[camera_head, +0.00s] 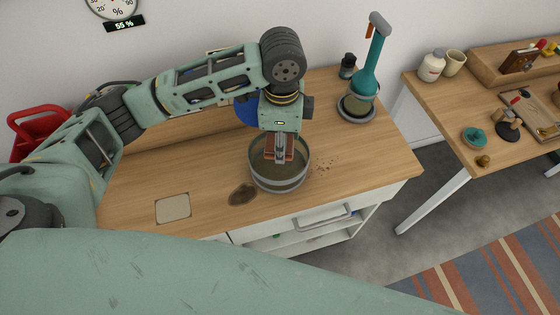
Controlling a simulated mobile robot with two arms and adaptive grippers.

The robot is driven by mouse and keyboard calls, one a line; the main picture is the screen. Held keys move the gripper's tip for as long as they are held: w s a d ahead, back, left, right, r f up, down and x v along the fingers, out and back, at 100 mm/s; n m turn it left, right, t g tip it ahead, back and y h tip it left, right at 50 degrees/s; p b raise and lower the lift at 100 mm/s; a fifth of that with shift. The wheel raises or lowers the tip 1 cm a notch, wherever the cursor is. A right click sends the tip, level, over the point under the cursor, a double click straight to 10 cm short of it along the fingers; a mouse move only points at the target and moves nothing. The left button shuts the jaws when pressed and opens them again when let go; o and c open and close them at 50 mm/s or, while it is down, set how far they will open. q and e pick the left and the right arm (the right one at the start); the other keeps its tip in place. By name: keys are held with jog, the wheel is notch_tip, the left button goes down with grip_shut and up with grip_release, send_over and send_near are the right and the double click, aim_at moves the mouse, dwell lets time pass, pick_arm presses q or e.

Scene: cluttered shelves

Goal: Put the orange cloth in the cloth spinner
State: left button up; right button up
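My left gripper (283,157) points down into the mouth of a round grey container (279,185) on the wooden counter. Its fingertips are close together, and I cannot tell whether they grip anything. Reddish-brown patches show beside the fingers; I cannot tell whether they are gripper parts or cloth. No orange cloth can be clearly made out. The round container may be the cloth spinner, but its inside is mostly hidden by the gripper. My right gripper is not in view.
A dark stain (242,194) and crumbs (325,163) flank the container. A teal long-necked device (368,75) and a dark jar (348,66) stand at the back right. A blue object (245,111) is partly behind my arm. The front left counter is mostly clear around a pale square (173,208).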

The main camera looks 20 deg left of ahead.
aim_at(281, 167)
pick_arm(q)
notch_tip(281, 167, down, 8)
jog(key=shift+r+p, duration=0.1)
jog(key=shift+p, duration=0.35)
jog(key=o, duration=0.7)
notch_tip(281, 167, up, 12)
jog(key=shift+b, duration=0.9)
